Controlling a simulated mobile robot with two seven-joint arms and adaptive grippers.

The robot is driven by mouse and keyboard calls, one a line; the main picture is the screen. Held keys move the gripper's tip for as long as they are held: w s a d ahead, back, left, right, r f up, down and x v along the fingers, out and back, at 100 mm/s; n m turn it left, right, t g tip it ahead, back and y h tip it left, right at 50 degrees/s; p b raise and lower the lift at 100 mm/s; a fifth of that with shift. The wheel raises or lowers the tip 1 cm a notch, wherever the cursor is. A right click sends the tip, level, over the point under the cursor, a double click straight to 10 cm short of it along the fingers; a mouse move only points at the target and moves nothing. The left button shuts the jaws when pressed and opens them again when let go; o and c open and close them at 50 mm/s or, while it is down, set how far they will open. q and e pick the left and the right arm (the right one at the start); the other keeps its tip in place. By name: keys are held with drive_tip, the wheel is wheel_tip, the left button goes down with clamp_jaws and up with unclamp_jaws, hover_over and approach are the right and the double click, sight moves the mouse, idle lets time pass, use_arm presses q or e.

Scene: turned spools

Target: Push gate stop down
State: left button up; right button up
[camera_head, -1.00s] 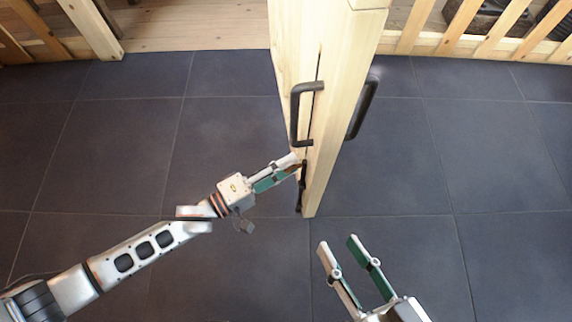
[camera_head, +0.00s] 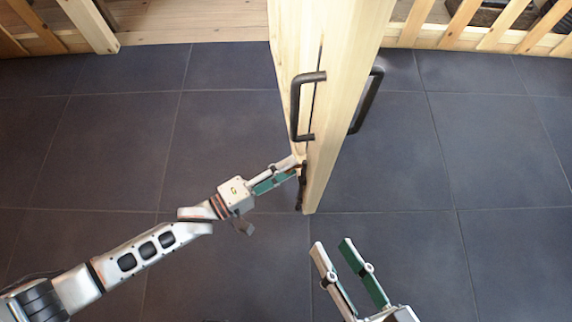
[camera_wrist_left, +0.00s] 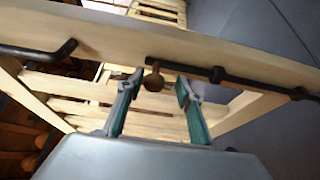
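The wooden gate (camera_head: 330,110) stands swung open, seen nearly edge-on in the head view. The gate stop, a dark rod (camera_head: 301,190), runs along its left face near the bottom end. In the left wrist view the rod (camera_wrist_left: 245,80) lies along the gate rail and has a round brown knob (camera_wrist_left: 154,82) at one end. My left gripper (camera_head: 299,168) is at the gate face beside the stop. In the wrist view its fingers (camera_wrist_left: 158,90) are apart with the knob between them; contact is unclear. My right gripper (camera_head: 331,243) is open and empty over the floor.
Black handles stick out on the gate's left face (camera_head: 295,110) and right face (camera_head: 371,100). A slatted wooden fence (camera_head: 480,40) stands at the back right, with a wooden post (camera_head: 90,25) at the back left. The dark tiled floor (camera_head: 450,180) is clear.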

use_arm(q)
drive_tip(key=shift+r, duration=0.2)
drive_tip(key=v, duration=1.2)
